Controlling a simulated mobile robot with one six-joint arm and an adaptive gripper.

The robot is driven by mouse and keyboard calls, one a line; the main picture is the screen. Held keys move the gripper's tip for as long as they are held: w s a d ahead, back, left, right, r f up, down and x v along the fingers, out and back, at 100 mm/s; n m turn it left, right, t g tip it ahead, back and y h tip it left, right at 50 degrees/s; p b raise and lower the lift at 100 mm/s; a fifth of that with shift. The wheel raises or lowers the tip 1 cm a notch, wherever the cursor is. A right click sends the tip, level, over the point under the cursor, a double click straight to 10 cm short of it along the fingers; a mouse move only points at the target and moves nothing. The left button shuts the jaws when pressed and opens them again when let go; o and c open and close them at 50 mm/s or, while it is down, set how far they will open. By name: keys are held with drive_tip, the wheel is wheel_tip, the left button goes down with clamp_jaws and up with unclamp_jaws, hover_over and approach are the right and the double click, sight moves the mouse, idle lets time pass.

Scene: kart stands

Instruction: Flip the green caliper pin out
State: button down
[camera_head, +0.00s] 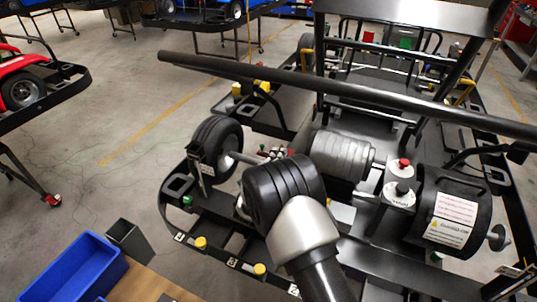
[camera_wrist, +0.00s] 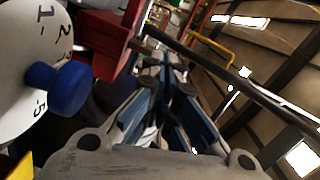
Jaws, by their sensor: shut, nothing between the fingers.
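My gripper (camera_wrist: 166,68) is shut and empty in the wrist view, its blue-lined fingers meeting near the middle. A red block (camera_wrist: 108,38), perhaps the caliper, is left of the fingertips. A white numbered dial (camera_wrist: 35,45) with a blue knob (camera_wrist: 57,87) stands closer on the left. I cannot make out the green pin in the wrist view. In the head view my dark wrist covers the gripper. Beyond it are the kart's tyre (camera_head: 217,145) and a cluster of small red and metal parts (camera_head: 272,152), too small to tell apart.
The black kart frame (camera_head: 215,225) surrounds my arm, with a long dark bar (camera_head: 350,95) across it. A grey cylinder (camera_head: 340,157), a red-capped container (camera_head: 399,185) and a labelled black drum (camera_head: 450,215) are to the right. A blue bin (camera_head: 70,268) is lower left.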

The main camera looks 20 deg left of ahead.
sight(263, 150)
drive_tip(key=shift+w+a+f+b, duration=0.15)
drive_tip(key=shift+w+a, duration=0.1)
drive_tip(key=shift+a, duration=0.35)
drive_tip(key=shift+w+a+f+b, duration=0.1)
drive_tip(key=shift+w+a, duration=0.1)
drive_tip(key=shift+a, duration=0.45)
drive_tip(key=shift+w+a+f+b, duration=0.15)
drive_tip(key=shift+w+a, duration=0.1)
drive_tip(key=shift+a, duration=0.35)
drive_tip(key=shift+a, duration=0.15)
drive_tip(key=shift+w+a+f+b, duration=0.1)
drive_tip(key=shift+a+b, duration=0.45)
drive_tip(key=shift+a, duration=0.2)
drive_tip(key=shift+r, duration=0.2)
